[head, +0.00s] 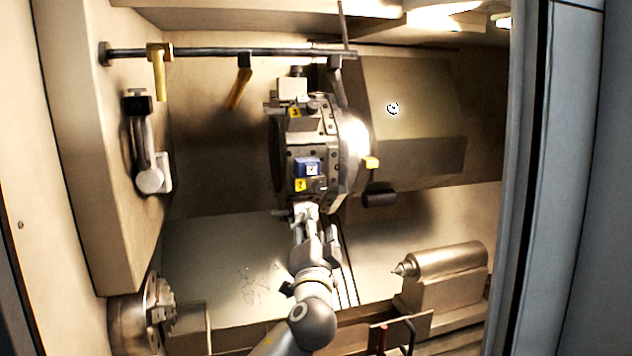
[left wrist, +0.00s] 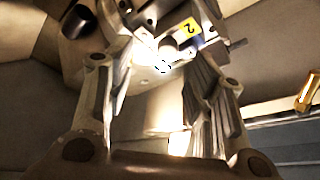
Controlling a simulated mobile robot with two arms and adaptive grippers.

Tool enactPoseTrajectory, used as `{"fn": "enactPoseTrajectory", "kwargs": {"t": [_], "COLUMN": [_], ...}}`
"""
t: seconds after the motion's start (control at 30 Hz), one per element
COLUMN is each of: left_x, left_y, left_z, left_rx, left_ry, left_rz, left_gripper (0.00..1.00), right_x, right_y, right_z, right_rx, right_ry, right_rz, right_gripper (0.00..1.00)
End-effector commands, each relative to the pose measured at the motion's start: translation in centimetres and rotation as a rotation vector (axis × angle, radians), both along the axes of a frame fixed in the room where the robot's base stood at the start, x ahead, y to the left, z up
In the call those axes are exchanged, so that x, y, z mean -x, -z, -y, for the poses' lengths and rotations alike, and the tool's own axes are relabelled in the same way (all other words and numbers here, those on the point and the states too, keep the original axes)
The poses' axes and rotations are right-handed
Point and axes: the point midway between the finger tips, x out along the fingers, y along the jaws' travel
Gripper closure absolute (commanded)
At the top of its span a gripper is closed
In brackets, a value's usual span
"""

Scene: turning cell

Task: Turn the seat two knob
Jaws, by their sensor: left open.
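The tool turret (head: 345,140) hangs in the middle of the head view, with seats around its rim. A yellow tag (head: 300,185) marks the seat just above my left gripper; in the left wrist view this tag reads 2 (left wrist: 188,28). A blue block (head: 307,166) sits just above the tag. My left gripper (head: 305,210) points up at this seat from below. In the left wrist view its fingers (left wrist: 155,75) are apart, with no object clearly held between them. Glare there hides the knob's exact shape. My right gripper is not in view.
Another yellow tag (head: 294,112) marks the seat above. A dark cylinder (head: 379,195) juts right of the turret. The tailstock (head: 448,270) is at lower right, a chuck (head: 145,320) at lower left. A door frame (head: 530,180) bounds the opening on the right.

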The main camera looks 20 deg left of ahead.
Motion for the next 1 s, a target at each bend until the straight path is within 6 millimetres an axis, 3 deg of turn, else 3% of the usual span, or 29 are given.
{"fn": "enactPoseTrajectory", "kwargs": {"t": [0.03,0.17,0.57,0.8,1.0], "left_x": [0.3,0.1,-5.3,-8.1,-9.3], "left_y": [-1.1,-2.0,-3.5,-4.0,-4.1], "left_z": [0.1,0.0,-1.7,-2.4,-2.8], "left_rx": [-0.002,-0.004,-0.005,-0.004,-0.003], "left_ry": [-0.002,-0.006,-0.007,-0.006,-0.005], "left_rz": [0.018,0.031,0.028,0.029,0.028], "left_gripper": [0.51,0.51,0.51,0.51,0.51], "right_x": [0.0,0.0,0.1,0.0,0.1], "right_y": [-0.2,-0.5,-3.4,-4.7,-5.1], "right_z": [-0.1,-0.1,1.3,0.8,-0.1], "right_rx": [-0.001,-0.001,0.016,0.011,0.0], "right_ry": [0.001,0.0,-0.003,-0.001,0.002], "right_rz": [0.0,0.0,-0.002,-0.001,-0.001], "right_gripper": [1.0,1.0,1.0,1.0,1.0]}}
